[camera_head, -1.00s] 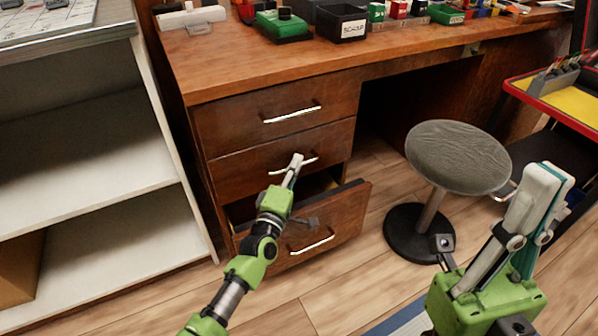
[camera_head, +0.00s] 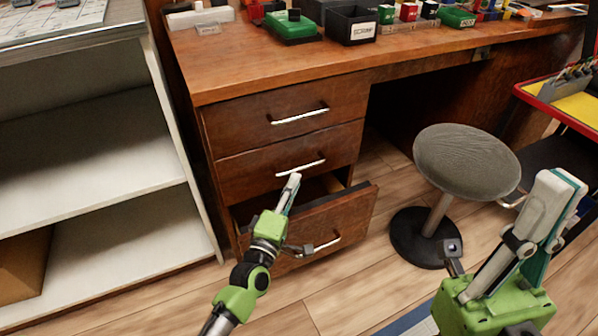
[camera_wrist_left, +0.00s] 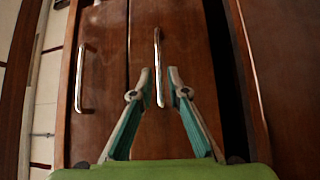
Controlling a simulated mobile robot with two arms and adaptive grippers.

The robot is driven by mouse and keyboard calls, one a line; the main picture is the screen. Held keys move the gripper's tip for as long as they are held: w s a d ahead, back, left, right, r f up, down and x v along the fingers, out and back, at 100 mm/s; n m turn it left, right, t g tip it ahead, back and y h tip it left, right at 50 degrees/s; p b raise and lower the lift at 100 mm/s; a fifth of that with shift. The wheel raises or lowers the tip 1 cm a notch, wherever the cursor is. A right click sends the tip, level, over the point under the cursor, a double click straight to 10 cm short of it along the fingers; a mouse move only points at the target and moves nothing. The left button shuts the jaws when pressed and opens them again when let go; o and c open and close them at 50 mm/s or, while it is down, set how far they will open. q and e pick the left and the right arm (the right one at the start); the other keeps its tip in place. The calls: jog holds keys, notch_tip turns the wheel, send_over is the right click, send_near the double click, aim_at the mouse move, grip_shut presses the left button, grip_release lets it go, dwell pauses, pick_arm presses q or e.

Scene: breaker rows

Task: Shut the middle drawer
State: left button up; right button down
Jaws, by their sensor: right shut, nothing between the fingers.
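The middle drawer (camera_head: 240,178) is a brown wooden front with a silver bar handle (camera_head: 301,167). It looks about flush with the top drawer (camera_head: 235,122); a small gap cannot be ruled out. My left gripper (camera_head: 294,178) points at this handle from just below and in front. In the left wrist view its fingertips (camera_wrist_left: 160,74) stand apart, with the middle handle (camera_wrist_left: 157,50) seen between and beyond them; contact cannot be told. My right gripper (camera_head: 562,180) is shut and empty at the right, away from the drawers.
The bottom drawer (camera_head: 345,216) stands pulled out below my left gripper. A round grey stool (camera_head: 468,160) is right of the drawers. A white shelf unit (camera_head: 90,165) stands at the left. Boxes, including a black bin (camera_head: 350,27), are on the desktop (camera_head: 260,62).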

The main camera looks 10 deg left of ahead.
pick_arm(q)
jog(key=s, duration=0.5)
jog(key=shift+a+f, duration=0.35)
jog(key=shift+a, duration=0.05)
